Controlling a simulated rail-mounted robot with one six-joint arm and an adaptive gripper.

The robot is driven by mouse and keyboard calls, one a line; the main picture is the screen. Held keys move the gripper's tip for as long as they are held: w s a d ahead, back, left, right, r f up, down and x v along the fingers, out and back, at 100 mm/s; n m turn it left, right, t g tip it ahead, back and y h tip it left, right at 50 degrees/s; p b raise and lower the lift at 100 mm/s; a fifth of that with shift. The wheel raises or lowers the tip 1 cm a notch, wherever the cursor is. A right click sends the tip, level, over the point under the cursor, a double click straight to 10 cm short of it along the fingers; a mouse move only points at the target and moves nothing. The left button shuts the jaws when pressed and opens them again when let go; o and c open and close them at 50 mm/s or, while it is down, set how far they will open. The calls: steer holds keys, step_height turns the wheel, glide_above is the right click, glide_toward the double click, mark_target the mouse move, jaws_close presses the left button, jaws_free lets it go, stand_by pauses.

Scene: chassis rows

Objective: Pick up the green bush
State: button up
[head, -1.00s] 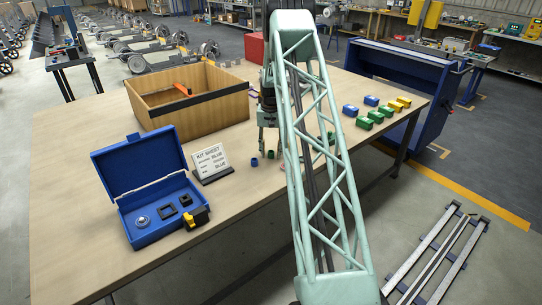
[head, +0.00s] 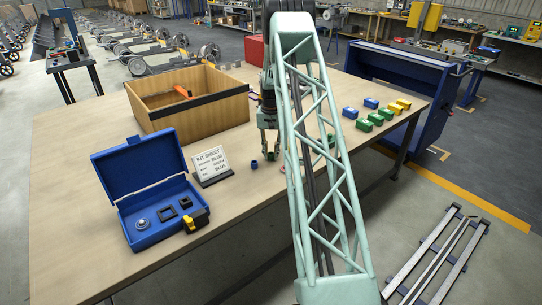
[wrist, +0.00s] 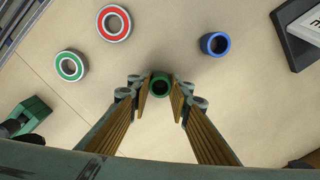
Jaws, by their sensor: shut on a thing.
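The green bush (wrist: 160,80) is a short hollow cylinder. In the wrist view it sits between the two fingertips of my gripper (wrist: 160,92), which is shut on it. In the head view my gripper (head: 269,152) points down at the table beside my arm, and the bush between its fingers is mostly hidden. I cannot tell whether the bush still touches the table. A blue bush (wrist: 215,43) stands apart to the right in the wrist view, and also shows in the head view (head: 254,164).
A red-faced ring (wrist: 114,23) and a green-faced ring (wrist: 70,65) lie nearby. The kit sheet (head: 210,162), an open blue case (head: 150,238) and a wooden bin (head: 160,120) are to the left. Several coloured blocks (head: 376,117) sit to the right.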

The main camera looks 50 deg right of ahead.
mark_target(271, 153)
steer(key=shift+r+p, duration=0.35)
steer(key=shift+r, duration=1.15)
steer(key=shift+s+a+r, duration=0.1)
steer(key=shift+r, duration=0.05)
steer(key=s+a, duration=0.3)
steer(key=s, duration=0.1)
steer(key=s+a+r+p, duration=0.1)
steer(key=s+a, duration=0.2)
steer(key=a, duration=0.1)
steer(key=s+a, duration=0.3)
steer(key=s, duration=0.1)
steer(key=shift+s+a+r+p, duration=0.2)
steer(key=shift+s+a+p, duration=0.05)
steer(key=shift+s+p, duration=0.1)
steer(key=shift+w+a, duration=0.1)
